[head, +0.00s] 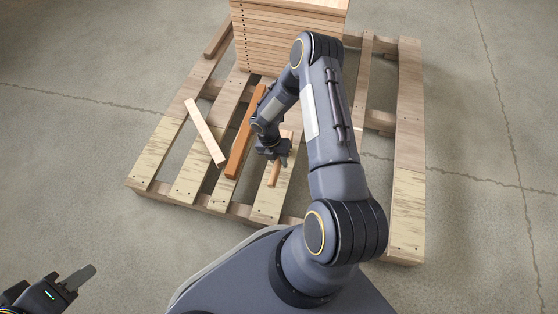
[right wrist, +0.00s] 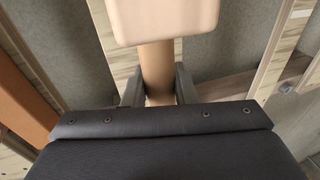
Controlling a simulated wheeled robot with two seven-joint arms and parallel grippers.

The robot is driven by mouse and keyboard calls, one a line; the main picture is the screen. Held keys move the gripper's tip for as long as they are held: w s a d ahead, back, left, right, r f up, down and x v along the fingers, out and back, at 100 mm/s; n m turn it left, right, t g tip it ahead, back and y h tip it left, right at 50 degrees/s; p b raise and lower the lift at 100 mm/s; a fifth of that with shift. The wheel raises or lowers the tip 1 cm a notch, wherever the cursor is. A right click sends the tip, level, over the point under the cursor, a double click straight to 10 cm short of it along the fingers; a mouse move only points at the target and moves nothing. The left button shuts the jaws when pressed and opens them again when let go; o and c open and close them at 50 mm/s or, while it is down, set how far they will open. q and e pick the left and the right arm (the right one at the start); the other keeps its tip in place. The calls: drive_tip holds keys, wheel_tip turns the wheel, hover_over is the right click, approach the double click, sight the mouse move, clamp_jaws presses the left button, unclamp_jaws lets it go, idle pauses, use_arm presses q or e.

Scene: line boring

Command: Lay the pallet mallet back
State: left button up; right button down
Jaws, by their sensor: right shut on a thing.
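The pallet mallet is pale wood. In the right wrist view its blocky head (right wrist: 165,20) is at the top and its round handle (right wrist: 158,75) runs down between my fingers. My right gripper (right wrist: 158,88) is shut on that handle. In the head view the handle (head: 273,175) sticks out below my right gripper (head: 279,160), over the front middle of the wooden pallet (head: 408,200); my wrist partly hides the mallet. I cannot tell whether the mallet touches the slats. My left gripper (head: 82,277) is off the pallet at lower left, seen side-on, with its opening unclear.
An orange-brown bar (head: 245,130) lies on the pallet left of my right gripper. A pale loose board (head: 204,132) lies slanted further left. A stack of boards (head: 285,25) stands at the back. Gaps show between the slats. The concrete floor around is clear.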

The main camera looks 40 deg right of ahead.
drive_tip(key=shift+f, duration=0.15)
idle(0.4)
drive_tip(key=shift+f+b, duration=0.45)
drive_tip(key=shift+b, duration=0.1)
drive_tip(key=c, duration=1.1)
unclamp_jaws()
drive_tip(key=shift+o, duration=0.3)
drive_tip(key=o, duration=1)
drive_tip(key=shift+o, duration=0.2)
drive_tip(key=shift+r, duration=0.1)
drive_tip(key=d+p+v, duration=0.1)
drive_tip(key=p+v, duration=0.4)
drive_tip(key=v, duration=0.4)
drive_tip(key=shift+a, duration=0.5)
